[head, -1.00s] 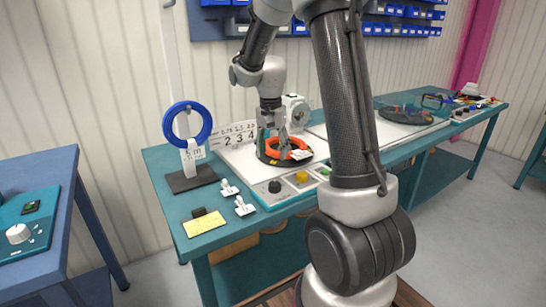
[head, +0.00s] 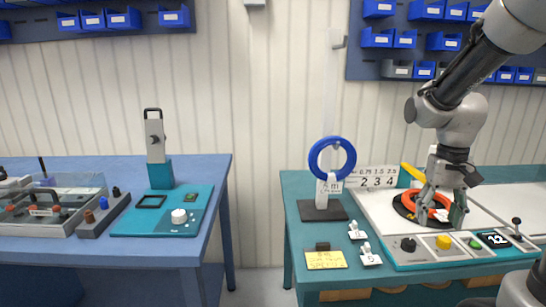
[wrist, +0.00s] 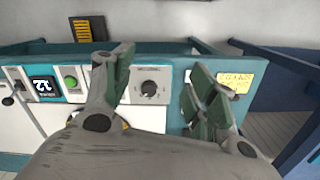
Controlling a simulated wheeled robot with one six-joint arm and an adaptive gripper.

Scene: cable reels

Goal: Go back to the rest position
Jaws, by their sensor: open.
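My gripper (head: 440,216) is over the right-hand bench, its fingers pointing down in front of an orange cable ring (head: 412,203) on a dark round plate (head: 402,212). The fingers hide part of the ring. In the wrist view my gripper (wrist: 162,85) has its fingers spread apart, with nothing between them. A grey control panel with a black knob (wrist: 149,88) lies beneath them. I cannot tell whether a finger touches the ring.
A blue ring (head: 320,154) hangs on a stand at the bench's left. White tags (head: 357,233) and a yellow note (head: 325,260) lie in front. A second blue bench (head: 218,172) stands left, with a floor gap between.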

